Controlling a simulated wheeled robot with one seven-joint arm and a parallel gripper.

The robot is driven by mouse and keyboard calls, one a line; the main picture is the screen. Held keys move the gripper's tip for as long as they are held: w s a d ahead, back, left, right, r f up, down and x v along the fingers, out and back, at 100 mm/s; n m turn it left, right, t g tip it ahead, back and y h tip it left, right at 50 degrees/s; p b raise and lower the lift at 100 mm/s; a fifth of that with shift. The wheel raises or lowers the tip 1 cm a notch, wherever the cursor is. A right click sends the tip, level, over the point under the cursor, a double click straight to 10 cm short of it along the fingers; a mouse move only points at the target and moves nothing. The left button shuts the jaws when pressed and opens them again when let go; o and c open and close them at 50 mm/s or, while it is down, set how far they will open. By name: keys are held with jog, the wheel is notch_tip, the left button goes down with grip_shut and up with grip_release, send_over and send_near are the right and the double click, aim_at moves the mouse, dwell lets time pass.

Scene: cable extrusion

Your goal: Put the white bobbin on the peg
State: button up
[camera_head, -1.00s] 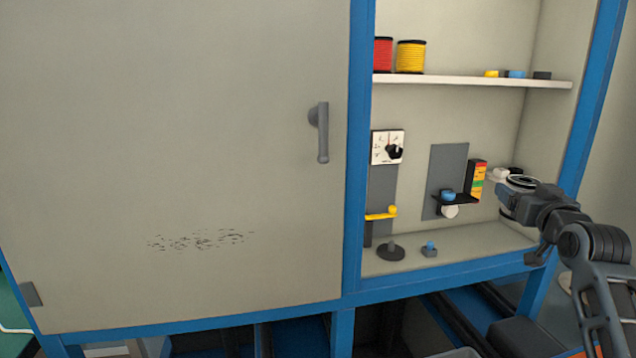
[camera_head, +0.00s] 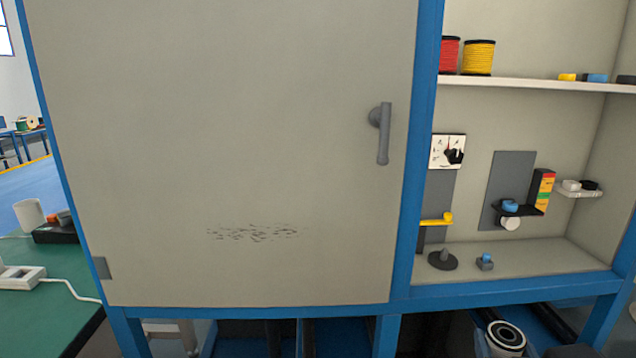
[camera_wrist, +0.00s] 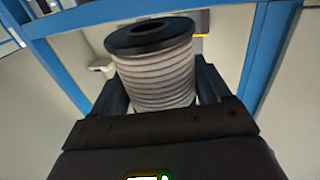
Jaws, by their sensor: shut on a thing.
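The white bobbin (camera_wrist: 158,75) is wound with white cable and has a black flange with a central hole. In the wrist view it sits between the two fingers of my gripper (camera_wrist: 161,86), which is shut on it. In the head view a round black-and-white spool end (camera_head: 506,336) shows at the bottom edge, below the cabinet; it looks like the held bobbin, but my fingers cannot be made out there. A short dark peg on a round base (camera_head: 443,261) stands on the cabinet floor, apart from the bobbin.
The closed cabinet door (camera_head: 240,150) fills the left. A blue post (camera_head: 417,150) borders the open bay. A yellow lever (camera_head: 436,220) is above the peg, and a small blue-topped block (camera_head: 485,262) is beside it. Red (camera_head: 449,55) and yellow (camera_head: 478,57) spools stand on the shelf.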

jog(key=shift+s+a+f+y, duration=0.15)
jog(key=shift+s+a+f, duration=0.25)
jog(key=shift+a+f, duration=0.15)
jog(key=shift+s+a+f+y, duration=0.15)
jog(key=shift+s+a+f, duration=0.2)
jog(key=shift+a+f, duration=0.15)
jog(key=s+a+f+n+y, duration=0.1)
jog(key=s+a+f, duration=0.2)
jog(key=a, duration=0.1)
jog(key=s+a+f+n+y, duration=0.1)
jog(key=s+a+f, duration=0.3)
jog(key=s+a+f+y, duration=0.1)
jog(key=s+a+f, duration=0.2)
jog(key=s+a, duration=0.1)
jog(key=shift+s+f+n+t+y, duration=0.15)
jog(key=shift+f+n+t+y, duration=0.15)
jog(key=shift+n+y, duration=0.1)
